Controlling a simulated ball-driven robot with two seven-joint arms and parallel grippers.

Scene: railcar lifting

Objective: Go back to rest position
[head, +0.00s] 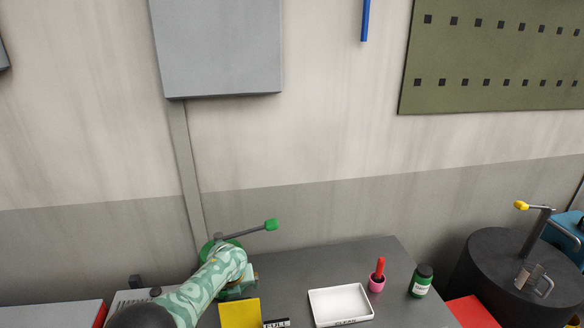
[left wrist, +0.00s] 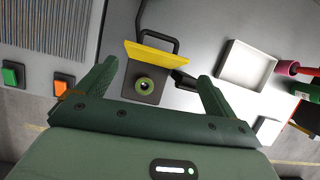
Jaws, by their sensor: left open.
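My left arm (head: 215,285), in a green patterned sleeve, reaches in from the bottom left of the head view over the dark workbench (head: 375,255). My left gripper (left wrist: 155,85) shows in the left wrist view with its two dark green fingers wide apart and nothing held between them. The yellow plate also shows in the head view (head: 240,314). I cannot tell the gap between fingers and block. My right gripper is not in view.
A lever with a green tip (head: 271,225) rises behind my left arm. A white tray (head: 340,305), a pink cup with a red handle (head: 377,283) and a green bottle (head: 421,283) stand to the right. A black drum (head: 490,270) carries a yellow-tipped lever (head: 521,205).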

